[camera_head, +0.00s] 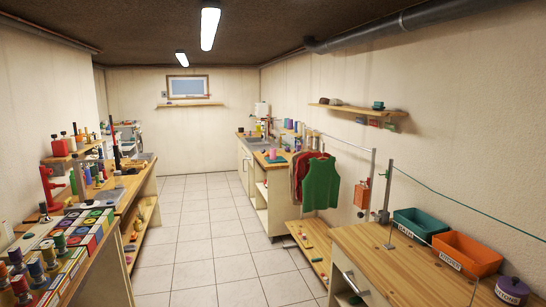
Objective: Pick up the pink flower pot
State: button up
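A small pink object (272,154) stands on the wooden top of the counter by the sink, in the middle distance right of centre. It is too small to tell for sure that it is a flower pot. A teal item lies beside it. My gripper is not in view.
A tiled floor aisle (207,225) runs clear between the benches. A long cluttered bench (128,192) lines the left side. At right are a clothes rack with a green vest (321,184), and a wooden worktop (385,262) with teal (420,224) and orange (467,254) bins.

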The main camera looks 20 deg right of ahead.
aim_at(273, 151)
jog(key=i+z, duration=0.1)
jog(key=i, duration=4.55)
jog(key=i+z, duration=0.3)
jog(key=i, duration=0.3)
jog(key=i+j+z, duration=0.25)
jog(key=i, duration=0.3)
jog(key=i+j+z, duration=0.3)
jog(key=i, duration=0.3)
jog(key=i+j+z, duration=0.25)
jog(key=i+j, duration=0.15)
jog(key=i, duration=0.1)
